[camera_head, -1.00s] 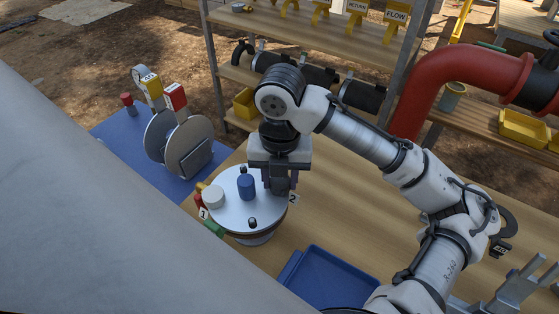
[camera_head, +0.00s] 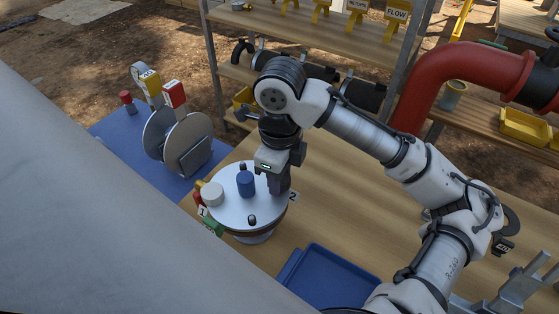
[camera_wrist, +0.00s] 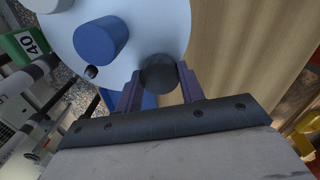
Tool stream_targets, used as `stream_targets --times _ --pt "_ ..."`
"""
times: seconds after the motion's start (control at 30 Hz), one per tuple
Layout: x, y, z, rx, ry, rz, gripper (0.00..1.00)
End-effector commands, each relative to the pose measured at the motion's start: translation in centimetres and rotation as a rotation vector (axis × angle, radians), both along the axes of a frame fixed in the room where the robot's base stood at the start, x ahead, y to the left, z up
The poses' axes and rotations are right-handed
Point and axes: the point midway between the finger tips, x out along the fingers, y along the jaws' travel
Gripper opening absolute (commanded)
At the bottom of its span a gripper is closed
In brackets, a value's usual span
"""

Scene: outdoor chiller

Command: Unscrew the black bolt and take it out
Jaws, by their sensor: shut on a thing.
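The black bolt (camera_wrist: 158,73) shows as a round dark head at the edge of a pale round plate (camera_head: 232,215), between my fingers in the wrist view. My gripper (camera_wrist: 160,88) is shut on it. In the head view my gripper (camera_head: 278,188) points down at the plate's right side, near a "2" tag (camera_head: 292,196), and hides the bolt. A blue cylinder (camera_head: 245,184) and a white cylinder (camera_head: 212,194) stand on the plate to the left. A small black peg (camera_head: 252,220) stands near the plate's front edge.
A blue tray (camera_head: 335,280) lies in front on the wooden table (camera_head: 350,215). A blue mat (camera_head: 115,135) with upright discs (camera_head: 188,145) is at the left. A red pipe (camera_head: 430,85) and shelves stand behind. The table right of the plate is clear.

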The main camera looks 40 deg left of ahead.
Motion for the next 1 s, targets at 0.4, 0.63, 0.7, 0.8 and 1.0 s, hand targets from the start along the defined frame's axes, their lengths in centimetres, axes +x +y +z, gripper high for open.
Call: stream_targets --times 0.4,0.63,0.7,0.8,1.0 --pt "0.0 0.0 0.5 0.001 -0.002 0.011 0.00" --pt "0.0 0.0 1.0 0.001 -0.002 0.011 0.00" --pt "0.0 0.0 1.1 0.001 -0.002 0.010 0.00" --pt "0.0 0.0 1.2 0.001 -0.002 0.010 0.00" --pt "0.0 0.0 1.7 0.001 -0.002 0.010 0.00"
